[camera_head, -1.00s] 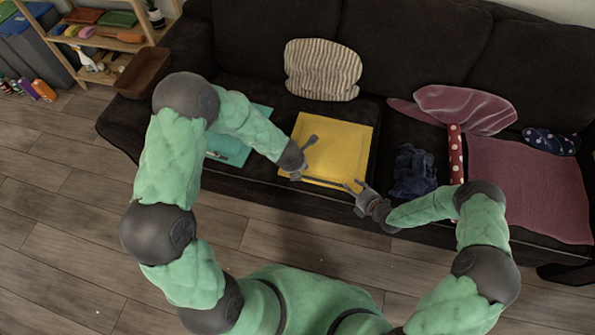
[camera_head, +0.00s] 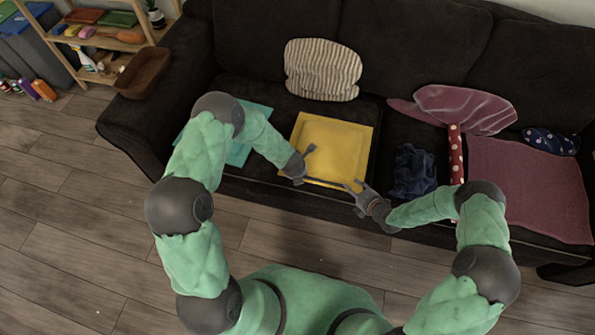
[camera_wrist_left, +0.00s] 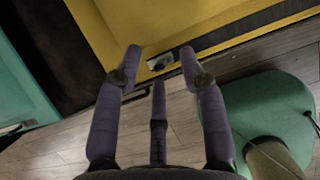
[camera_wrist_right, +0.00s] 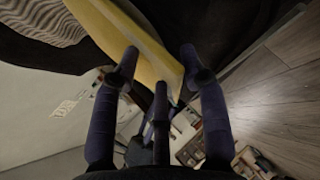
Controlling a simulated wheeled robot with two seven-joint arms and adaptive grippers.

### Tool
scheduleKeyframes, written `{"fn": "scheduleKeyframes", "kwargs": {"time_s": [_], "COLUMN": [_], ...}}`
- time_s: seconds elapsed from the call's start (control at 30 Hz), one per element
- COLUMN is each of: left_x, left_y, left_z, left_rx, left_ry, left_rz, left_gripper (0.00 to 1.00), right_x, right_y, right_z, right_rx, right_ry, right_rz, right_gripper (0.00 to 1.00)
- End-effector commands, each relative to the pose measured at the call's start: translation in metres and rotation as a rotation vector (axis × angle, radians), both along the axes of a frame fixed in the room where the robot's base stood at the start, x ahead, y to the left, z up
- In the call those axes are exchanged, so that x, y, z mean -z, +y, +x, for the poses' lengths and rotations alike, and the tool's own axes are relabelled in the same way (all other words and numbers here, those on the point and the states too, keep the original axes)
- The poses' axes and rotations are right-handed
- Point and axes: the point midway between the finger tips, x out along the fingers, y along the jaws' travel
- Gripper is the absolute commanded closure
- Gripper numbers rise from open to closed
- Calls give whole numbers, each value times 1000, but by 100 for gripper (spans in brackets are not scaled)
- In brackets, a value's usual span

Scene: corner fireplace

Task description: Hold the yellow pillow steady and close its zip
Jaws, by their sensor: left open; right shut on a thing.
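The yellow pillow (camera_head: 338,143) lies flat on the sofa seat, its front edge near the seat's front. In the left wrist view, a dark zip band (camera_wrist_left: 255,27) runs along the yellow edge. A small metallic zip pull (camera_wrist_left: 160,62) shows between my left fingertips. My left gripper (camera_head: 309,164) is open at the pillow's front left, around the pull but not gripping it. My right gripper (camera_head: 352,185) is shut on the pillow's front right corner. The right wrist view shows the yellow edge (camera_wrist_right: 145,45) between its fingers. The fingers partly hide the zip.
A teal flat item (camera_head: 240,153) lies left of the pillow, partly behind my left arm. A crumpled navy cloth (camera_head: 412,170) lies close on the right. A striped cushion (camera_head: 322,70) leans behind. The wooden floor (camera_head: 75,215) in front of the sofa is clear.

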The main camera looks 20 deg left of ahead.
Motion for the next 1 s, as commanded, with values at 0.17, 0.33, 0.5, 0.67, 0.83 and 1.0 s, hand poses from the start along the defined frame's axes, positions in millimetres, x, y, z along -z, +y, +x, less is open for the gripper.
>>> {"fn": "scheduleKeyframes", "kwargs": {"time_s": [0.17,0.33,0.5,0.67,0.83,1.0], "left_x": [7,8,8,8,7,7], "left_y": [0,0,0,0,0,4], "left_z": [3,3,3,3,4,4], "left_rx": [0,0,0,0,0,-2], "left_ry": [0,0,0,0,-1,-3], "left_rz": [0,0,0,0,0,1], "left_gripper": [59,59,76,100,100,100], "right_x": [3,3,3,3,3,3], "right_y": [1,2,2,2,2,2], "right_z": [-4,-4,-4,-4,-4,-4], "right_rx": [-5,-5,-5,-5,-5,-5], "right_ry": [10,10,10,10,10,10], "right_rz": [-2,-2,-2,-2,-2,-2], "right_gripper": [100,100,100,100,100,100]}}
